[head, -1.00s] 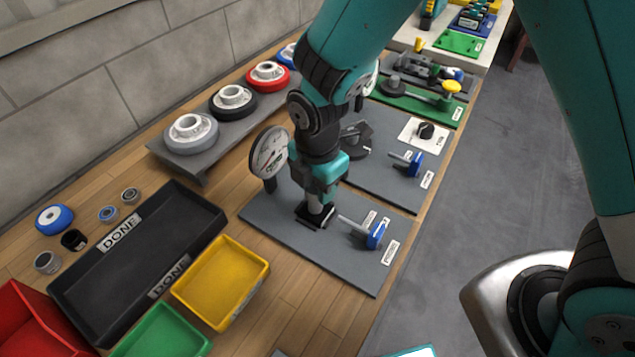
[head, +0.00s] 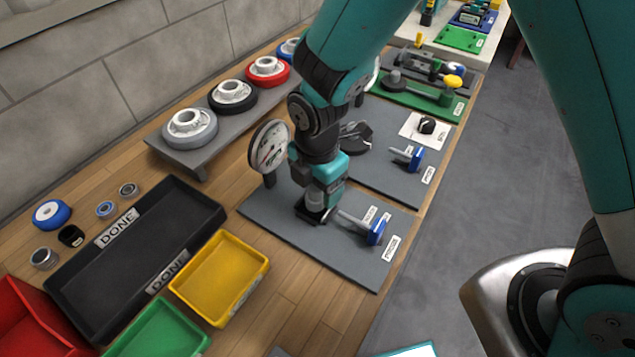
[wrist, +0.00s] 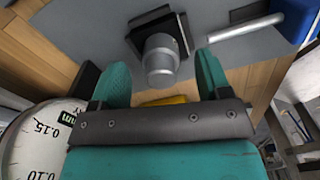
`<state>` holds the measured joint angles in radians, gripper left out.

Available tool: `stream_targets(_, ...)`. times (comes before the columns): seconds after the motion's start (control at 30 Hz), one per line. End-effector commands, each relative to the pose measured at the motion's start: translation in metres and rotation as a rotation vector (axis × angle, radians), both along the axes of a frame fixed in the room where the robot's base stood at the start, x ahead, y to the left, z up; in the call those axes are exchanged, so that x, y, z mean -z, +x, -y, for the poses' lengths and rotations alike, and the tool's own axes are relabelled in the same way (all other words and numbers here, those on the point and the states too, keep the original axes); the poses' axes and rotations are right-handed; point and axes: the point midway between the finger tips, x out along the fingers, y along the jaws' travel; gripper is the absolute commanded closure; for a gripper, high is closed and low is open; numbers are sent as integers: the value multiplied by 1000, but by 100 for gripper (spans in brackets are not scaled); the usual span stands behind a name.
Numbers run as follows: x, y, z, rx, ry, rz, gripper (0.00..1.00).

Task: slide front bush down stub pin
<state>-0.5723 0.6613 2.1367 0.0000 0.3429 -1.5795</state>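A black square block (head: 309,214) stands on the grey board, below my gripper. In the wrist view, a short grey metal cylinder (wrist: 160,57), which looks like the bush, stands up from the black block (wrist: 152,25). I cannot tell the bush from the stub pin, as any pin inside it is hidden. My gripper (head: 320,202) is directly over the block. In the wrist view its two teal fingers (wrist: 162,70) are spread on either side of the cylinder, with a visible gap on each side.
A dial gauge (head: 269,147) stands close left of my gripper. A blue-handled pin (head: 375,231) lies to the right on the same grey board (head: 290,240). A yellow tray (head: 222,278) and a black DONE tray (head: 190,205) are at left. Wheels stand on a rack behind.

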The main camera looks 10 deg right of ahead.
Motion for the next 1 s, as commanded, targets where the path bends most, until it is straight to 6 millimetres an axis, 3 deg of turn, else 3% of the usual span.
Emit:
stream_targets(0.27, -11, 1, 0, 0, 2, 3, 29)
stream_targets(0.37, -28, 1, -1, 0, 3, 5, 29)
stream_targets(0.8, -136, 1, 0, 0, 3, 4, 29)
stream_targets(1.0, -166, 0, 0, 0, 2, 3, 29)
